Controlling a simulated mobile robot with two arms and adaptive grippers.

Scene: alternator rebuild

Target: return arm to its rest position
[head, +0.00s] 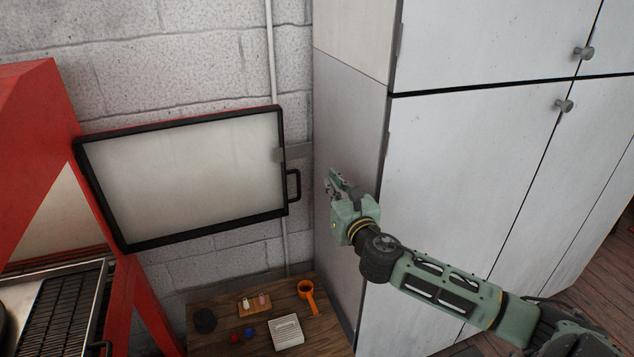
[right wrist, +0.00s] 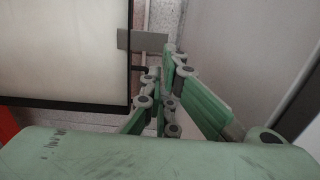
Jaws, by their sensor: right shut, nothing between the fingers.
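My right arm (head: 445,288) reaches in from the lower right of the head view, stretched in front of the cabinet. Its green right gripper (head: 332,180) is shut and empty, up in the air near the side of the cabinet. In the right wrist view the fingers of the right gripper (right wrist: 168,75) come together with nothing held. An open door with a pale panel and black frame (head: 185,175) stands left of the gripper, apart from it. The door's black handle (head: 294,186) is on the edge nearest the gripper. My left gripper is not in view.
A tall white cabinet (head: 480,170) fills the right. A red machine (head: 35,125) with a wire rack (head: 60,310) stands at the left. The wall is grey block.

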